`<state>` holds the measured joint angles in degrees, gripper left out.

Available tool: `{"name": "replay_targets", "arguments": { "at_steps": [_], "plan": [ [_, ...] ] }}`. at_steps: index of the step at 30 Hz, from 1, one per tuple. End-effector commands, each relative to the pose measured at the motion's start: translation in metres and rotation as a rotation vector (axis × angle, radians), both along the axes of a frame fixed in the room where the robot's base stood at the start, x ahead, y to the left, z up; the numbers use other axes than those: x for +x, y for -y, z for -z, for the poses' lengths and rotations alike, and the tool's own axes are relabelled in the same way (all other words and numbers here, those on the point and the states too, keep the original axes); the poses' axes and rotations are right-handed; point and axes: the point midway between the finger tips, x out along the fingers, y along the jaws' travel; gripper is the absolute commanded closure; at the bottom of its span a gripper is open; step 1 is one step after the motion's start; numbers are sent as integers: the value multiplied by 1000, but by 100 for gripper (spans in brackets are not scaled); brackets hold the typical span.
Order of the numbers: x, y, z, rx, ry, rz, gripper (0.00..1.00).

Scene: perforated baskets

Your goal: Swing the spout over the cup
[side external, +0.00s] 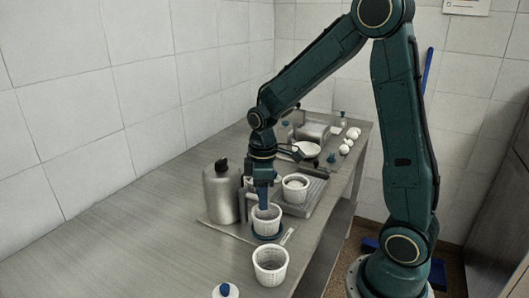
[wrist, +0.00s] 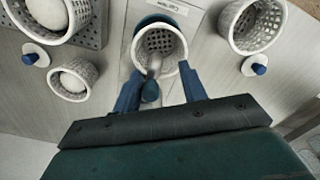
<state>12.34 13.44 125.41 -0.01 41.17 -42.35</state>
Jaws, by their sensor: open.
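A white perforated basket-like cup (side external: 267,224) stands on a blue base on the bench. It also shows in the wrist view (wrist: 181,46), beside a printed label strip (wrist: 170,6). A short grey spout-like piece (wrist: 154,65) with a dark blue rounded end (wrist: 150,92) shows in the wrist view. Its grey tip overlaps the cup's near rim; I cannot tell its height above the cup. My gripper (wrist: 160,73) points down at the cup, its blue fingers apart on either side of the spout piece, with no clear contact. In the side view my gripper (side external: 263,198) hides part of the cup.
A metal canister (side external: 220,193) with a black cap stands close left of my gripper. A second basket (side external: 296,190) sits on a grey tray (side external: 312,199) behind, and another basket (side external: 270,266) stands in front. White balls (side external: 345,149) lie farther back. The bench's left front is clear.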

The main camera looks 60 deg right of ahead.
Motion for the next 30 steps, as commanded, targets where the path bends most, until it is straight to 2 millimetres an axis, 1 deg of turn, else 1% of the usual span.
{"name": "replay_targets", "arguments": {
  "at_steps": [30],
  "plan": [
    [1, 0, -55, -1, 3, 0, 58]
  ]
}}
